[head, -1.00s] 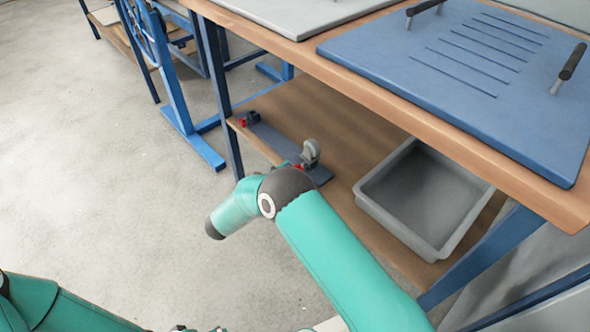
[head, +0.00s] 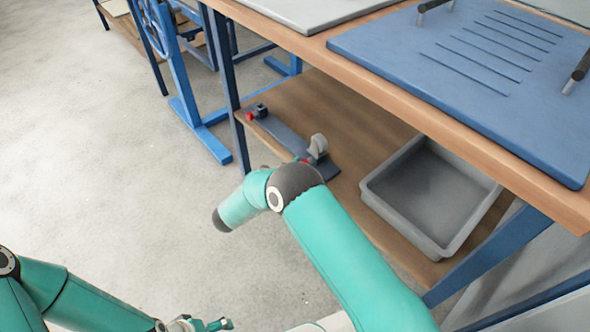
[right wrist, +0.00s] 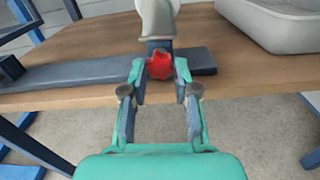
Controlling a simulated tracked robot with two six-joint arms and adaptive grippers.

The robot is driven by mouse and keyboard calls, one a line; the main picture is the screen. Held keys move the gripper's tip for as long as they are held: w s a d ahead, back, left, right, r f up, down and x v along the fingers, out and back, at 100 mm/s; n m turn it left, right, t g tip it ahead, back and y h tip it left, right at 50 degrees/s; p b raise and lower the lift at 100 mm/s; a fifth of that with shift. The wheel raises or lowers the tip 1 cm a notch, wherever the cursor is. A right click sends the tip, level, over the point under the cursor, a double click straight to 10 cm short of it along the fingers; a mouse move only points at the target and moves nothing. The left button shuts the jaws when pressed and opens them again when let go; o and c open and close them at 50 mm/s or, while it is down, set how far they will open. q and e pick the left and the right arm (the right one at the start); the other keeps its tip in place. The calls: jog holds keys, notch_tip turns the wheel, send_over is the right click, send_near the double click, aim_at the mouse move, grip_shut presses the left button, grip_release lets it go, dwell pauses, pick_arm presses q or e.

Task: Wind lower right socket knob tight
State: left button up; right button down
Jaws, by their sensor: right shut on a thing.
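The red socket knob (right wrist: 160,65) sits at the front of a dark clamp under a grey rounded piece (right wrist: 157,20), at the right end of a dark bar (right wrist: 90,73) on the lower shelf. My right gripper (right wrist: 160,72) is shut on this knob, a fingertip on each side. In the head view my right forearm hides most of the gripper and knob; the grey piece (head: 318,146) shows just beyond it. My left gripper (head: 220,324) is low at the bottom edge, away from the shelf; its jaws are too cut off to judge.
A second red knob (head: 250,116) is on a black block at the bar's far left end. A grey bin (head: 375,196) stands on the shelf to the right. The wooden tabletop (head: 460,120) with a blue panel (head: 400,60) overhangs the shelf. Open floor lies left.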

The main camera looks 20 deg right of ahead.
jog(key=shift+d+n+g+p, duration=0.1)
jog(key=shift+d+n+p, duration=0.1)
jog(key=shift+n, duration=0.9)
jog(key=shift+d+n+g+p, duration=0.1)
jog(key=shift+d+n+p, duration=0.1)
jog(key=shift+n, duration=0.9)
jog(key=shift+d+n+g+p, duration=0.1)
jog(key=shift+n+p, duration=0.1)
jog(key=shift+n, duration=0.9)
jog(key=c, duration=0.9)
grip_release()
jog(key=shift+o, duration=0.2)
jog(key=shift+a, duration=0.1)
jog(key=v, duration=0.7)
jog(key=shift+a, duration=0.2)
